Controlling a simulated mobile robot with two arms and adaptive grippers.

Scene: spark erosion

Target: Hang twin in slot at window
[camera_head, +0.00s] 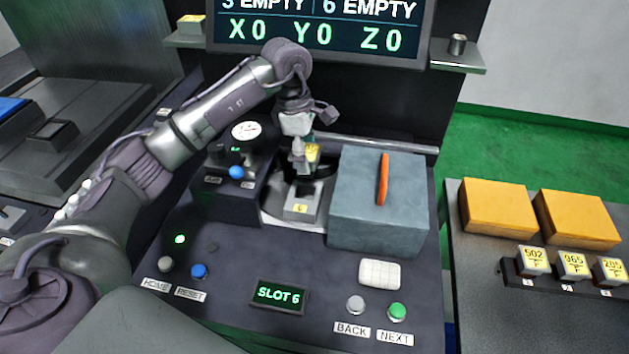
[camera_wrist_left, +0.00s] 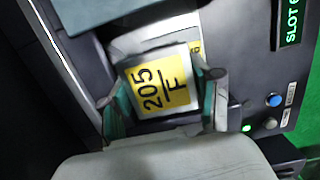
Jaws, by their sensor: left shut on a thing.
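My left gripper (camera_head: 303,168) is over the gap between the gauge box and the grey-blue box. It is shut on a block with a yellow label (camera_head: 313,152). In the left wrist view the block (camera_wrist_left: 160,88) reads "205 F" and sits between the two fingers. A grey slot holder with a yellow "6" tag (camera_head: 300,206) is just below the gripper in the window. The gripper hides part of the block, and I cannot tell whether the block touches the holder. My right gripper is out of view.
The grey-blue box with an orange handle (camera_head: 350,225) stands close right of the gripper; the gauge box (camera_head: 225,195) stands close left. A display reads "SLOT 6" (camera_head: 278,295). The upper screen (camera_head: 320,30) shows "6 EMPTY". A rack (camera_head: 570,284) at right holds labelled blocks.

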